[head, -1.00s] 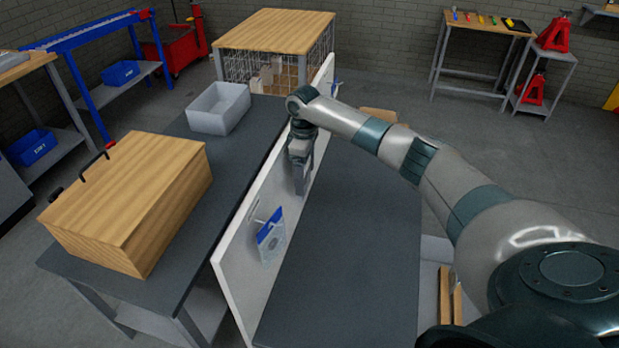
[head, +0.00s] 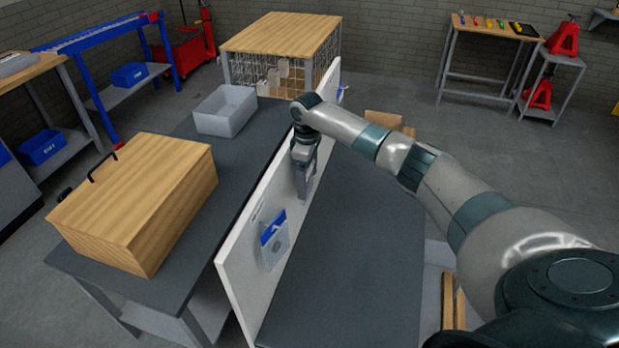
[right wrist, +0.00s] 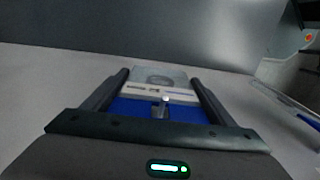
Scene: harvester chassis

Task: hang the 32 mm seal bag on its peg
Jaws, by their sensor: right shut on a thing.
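My right gripper (head: 304,185) is at the white upright panel (head: 243,262), pointing down along its right face. In the right wrist view its fingers (right wrist: 160,76) are around a bag with a blue header (right wrist: 135,107) and a pale body with a round shape inside (right wrist: 160,78). A small metal peg end (right wrist: 164,102) shows in front of the blue header. I cannot tell whether the header is on the peg, and the size label is unreadable. Another blue-headed bag (head: 273,240) hangs nearer on the panel. My left gripper is out of view.
The dark tabletop (head: 345,270) right of the panel is clear. Left of the panel stand a wooden box (head: 135,200) and a grey bin (head: 225,110). A wood-topped wire cage (head: 282,35) stands behind. In the right wrist view a blue-and-white item (right wrist: 290,108) lies at the right.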

